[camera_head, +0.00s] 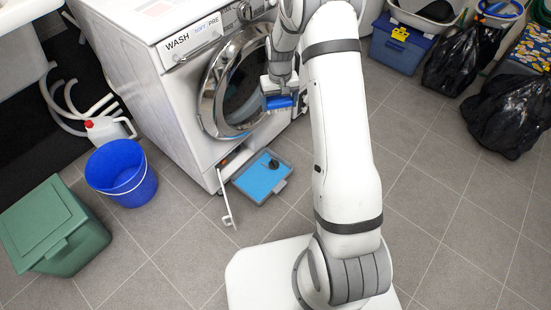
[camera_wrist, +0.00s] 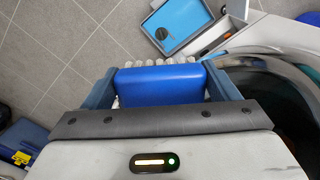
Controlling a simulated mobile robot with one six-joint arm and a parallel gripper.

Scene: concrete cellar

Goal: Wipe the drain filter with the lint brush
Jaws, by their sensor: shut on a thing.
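My gripper (camera_head: 280,98) is shut on the lint brush (camera_wrist: 160,84), which has a blue body and a row of pale bristle tufts along its far edge in the wrist view. The brush also shows as a blue bar in the head view, in front of the washer door and above the floor. The drain filter (camera_head: 273,163) appears to be the small dark round piece in the shallow tray (camera_head: 256,182) with a blue inside. It also shows in the wrist view (camera_wrist: 161,33). The brush is apart from it.
The white washer (camera_head: 175,95) stands behind the tray, its round door (camera_head: 235,85) shut or nearly so. A small white flap (camera_head: 228,208) hangs open low on its front. A blue bucket (camera_head: 122,175) and green bin (camera_head: 52,228) stand left.

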